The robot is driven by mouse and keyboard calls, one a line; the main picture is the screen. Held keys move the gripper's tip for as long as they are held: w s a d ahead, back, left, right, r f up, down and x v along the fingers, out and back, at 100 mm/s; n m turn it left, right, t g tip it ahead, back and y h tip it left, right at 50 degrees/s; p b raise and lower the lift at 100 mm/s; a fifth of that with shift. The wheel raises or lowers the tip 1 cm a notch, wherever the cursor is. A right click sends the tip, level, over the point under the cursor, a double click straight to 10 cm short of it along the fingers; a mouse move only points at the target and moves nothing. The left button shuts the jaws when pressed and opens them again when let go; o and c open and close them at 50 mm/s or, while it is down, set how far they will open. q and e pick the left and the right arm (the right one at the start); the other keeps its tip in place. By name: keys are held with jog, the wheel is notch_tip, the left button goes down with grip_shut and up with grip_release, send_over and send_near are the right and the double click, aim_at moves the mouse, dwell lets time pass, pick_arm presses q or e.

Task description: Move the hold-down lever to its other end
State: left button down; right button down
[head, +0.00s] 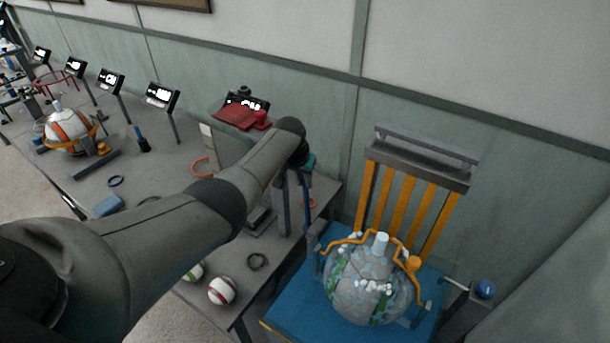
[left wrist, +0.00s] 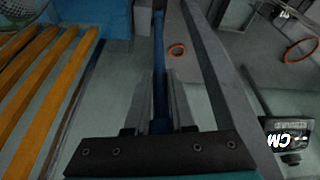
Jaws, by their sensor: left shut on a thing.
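My left gripper (head: 305,178) hangs at the end of my left arm, near the right end of the grey bench and beside a grey post (head: 284,208). In the left wrist view the left gripper (left wrist: 159,100) is shut on a long blue bar, which looks like the hold-down lever (left wrist: 159,60). The bar runs away from between the fingers. In the head view the lever (head: 308,204) shows only as a narrow blue strip below the gripper; my arm hides part of the area. My right gripper is in neither view.
A blue stand (head: 285,318) holds a grey-blue patterned ball (head: 350,285) under an orange frame, with orange slats (head: 400,205) behind. A red-and-white ball (head: 222,290), an orange ring (left wrist: 177,50) and small displays (head: 160,96) are on the bench (head: 150,175). A wall stands behind.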

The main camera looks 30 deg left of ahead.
pick_arm(q)
jog(key=shift+w+a+r, duration=0.15)
jog(key=shift+w+r, duration=0.3)
jog(key=shift+r, duration=0.1)
jog(key=c, duration=1.2)
grip_release()
jog(key=o, duration=0.4)
jog(key=shift+w+f, duration=0.15)
jog(key=shift+w, duration=0.15)
jog(key=shift+o, duration=0.2)
jog(key=shift+f, duration=0.2)
jog(key=shift+s, duration=0.1)
jog(key=shift+s+r+p, duration=0.3)
jog(key=shift+r+p, duration=0.25)
jog(key=shift+r, duration=0.1)
jog(key=p+v, duration=0.2)
jog(key=v, duration=1.1)
jog(key=shift+r, duration=0.4)
jog(key=shift+s, duration=0.15)
